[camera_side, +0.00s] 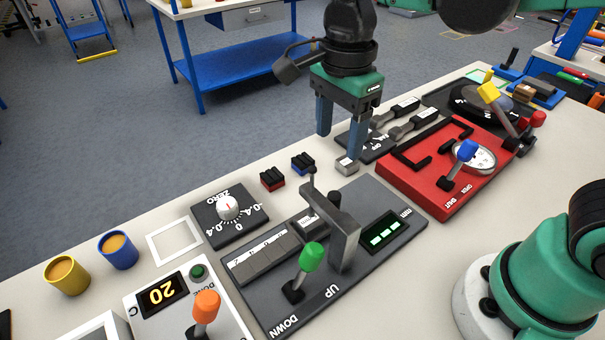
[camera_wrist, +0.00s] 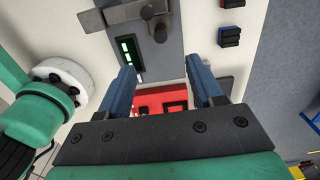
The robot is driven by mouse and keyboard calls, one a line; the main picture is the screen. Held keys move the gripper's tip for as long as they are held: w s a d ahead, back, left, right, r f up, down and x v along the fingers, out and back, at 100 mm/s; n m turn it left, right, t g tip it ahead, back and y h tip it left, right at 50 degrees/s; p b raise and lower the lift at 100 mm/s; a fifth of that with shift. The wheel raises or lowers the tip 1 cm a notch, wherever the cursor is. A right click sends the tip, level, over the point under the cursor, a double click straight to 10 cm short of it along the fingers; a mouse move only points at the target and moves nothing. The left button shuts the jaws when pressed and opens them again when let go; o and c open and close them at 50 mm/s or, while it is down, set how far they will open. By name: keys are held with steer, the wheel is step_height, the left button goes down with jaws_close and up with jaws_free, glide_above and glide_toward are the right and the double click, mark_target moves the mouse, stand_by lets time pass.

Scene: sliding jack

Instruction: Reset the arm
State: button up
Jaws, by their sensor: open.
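My gripper (camera_side: 340,150) hangs pointing down above the bench, behind the grey jack panel. Its two blue fingers are spread apart with nothing seen between them; they also show in the wrist view (camera_wrist: 160,68). The jack panel (camera_side: 260,298) carries a grey metal jack arm (camera_side: 345,228), a lever with a green knob (camera_side: 312,256) beside the words UP and DOWN, and a small green-lit display (camera_side: 385,231). In the wrist view the jack arm (camera_wrist: 125,16) and display (camera_wrist: 127,52) lie at the top, beyond the left finger.
A red panel (camera_side: 403,182) with a blue-knobbed lever (camera_side: 466,151) stands right of my gripper. Red (camera_side: 272,179) and blue (camera_side: 303,163) blocks and a ZERO dial (camera_side: 228,208) lie to the left. Yellow (camera_side: 67,275) and blue (camera_side: 118,249) cups stand farther left.

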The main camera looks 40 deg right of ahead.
steer(key=shift+d, duration=0.1)
steer(key=d+f+n+t, duration=0.2)
steer(key=d+n+t, duration=0.5)
steer(key=n, duration=1.1)
steer(key=shift+s+d+f, duration=0.15)
steer(key=shift+s+d, duration=0.25)
steer(key=shift+d, duration=0.4)
